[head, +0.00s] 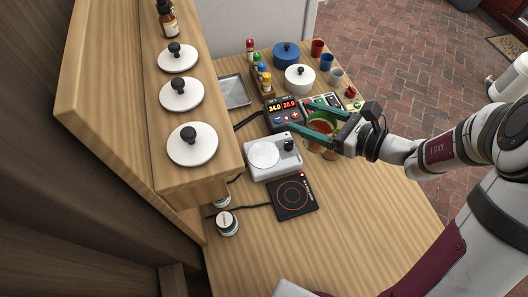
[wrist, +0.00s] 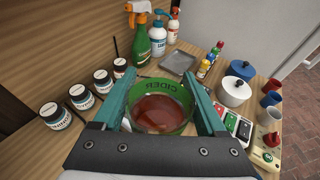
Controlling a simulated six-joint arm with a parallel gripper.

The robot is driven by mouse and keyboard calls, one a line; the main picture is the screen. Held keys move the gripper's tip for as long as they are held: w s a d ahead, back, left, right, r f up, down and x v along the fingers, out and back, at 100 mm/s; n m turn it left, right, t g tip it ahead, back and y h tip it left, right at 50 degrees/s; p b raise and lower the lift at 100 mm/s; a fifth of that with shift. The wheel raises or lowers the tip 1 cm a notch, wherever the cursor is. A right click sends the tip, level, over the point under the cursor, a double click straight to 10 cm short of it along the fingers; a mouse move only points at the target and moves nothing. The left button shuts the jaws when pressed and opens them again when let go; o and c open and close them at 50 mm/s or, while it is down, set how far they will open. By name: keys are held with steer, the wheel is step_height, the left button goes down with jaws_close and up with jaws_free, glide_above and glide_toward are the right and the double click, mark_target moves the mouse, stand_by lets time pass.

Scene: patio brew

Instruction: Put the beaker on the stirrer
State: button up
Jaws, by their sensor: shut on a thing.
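The beaker (head: 322,124) is clear with a green band and amber-red liquid inside. In the wrist view the beaker (wrist: 160,108) sits between the two teal fingers, and lettering like "CIDER" shows on its band. My gripper (head: 298,121) is shut on the beaker, with a finger along each side. Whether its base is clear of the table, I cannot tell. The white unit with a round pale plate and a black knob, which looks like the stirrer (head: 264,155), stands left of and nearer than the beaker. Its plate is empty. The wrist view does not clearly show it.
A black hotplate (head: 293,195) with red rings lies in front of the white unit. A controller with red digits (head: 284,113) stands beside the beaker. Lidded pots, cups and small bottles stand behind. A wooden shelf (head: 145,110) rises at left. The front table is clear.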

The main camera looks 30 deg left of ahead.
steer(key=shift+s+a+f, duration=0.4)
steer(key=shift+a+f, duration=1.4)
steer(key=shift+a, duration=0.2)
steer(key=shift+s+a+f, duration=0.4)
steer(key=shift+a+f, duration=1.4)
steer(key=shift+a, duration=0.15)
steer(key=shift+s+a+f, duration=0.4)
steer(key=shift+a+f, duration=1.4)
steer(key=shift+a, duration=0.2)
